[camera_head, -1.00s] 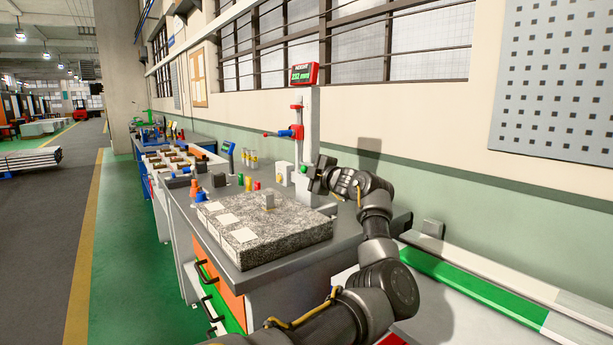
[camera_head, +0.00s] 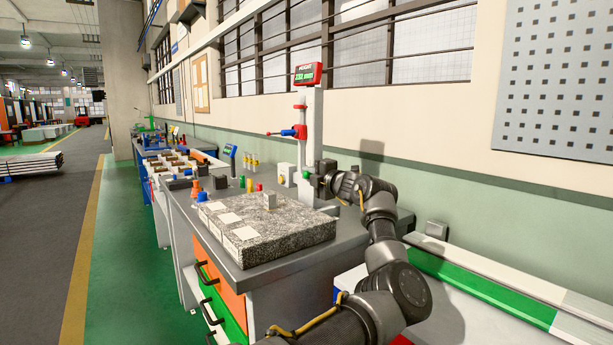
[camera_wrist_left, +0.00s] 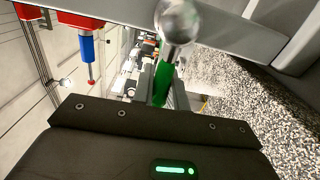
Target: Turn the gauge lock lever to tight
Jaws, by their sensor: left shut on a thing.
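The height gauge is a pale upright column (camera_head: 313,125) with a red and blue carriage (camera_head: 297,132) and a red-framed green display (camera_head: 306,75). My left gripper (camera_head: 316,180) is low beside the column, at the back of the bench. In the left wrist view, a lever with a green shaft (camera_wrist_left: 162,84) and a shiny ball knob (camera_wrist_left: 177,22) stands in front of the gripper body. The left gripper is shut on this lever; its fingertips are hard to make out. The carriage's blue part (camera_wrist_left: 87,46) shows at upper left there. My right gripper is out of view.
A speckled granite plate (camera_head: 262,237) with pale cards and a small block lies in front of the gauge. Small coloured pieces (camera_head: 250,185) and a white box (camera_head: 286,173) stand behind it. The wall is close on the right.

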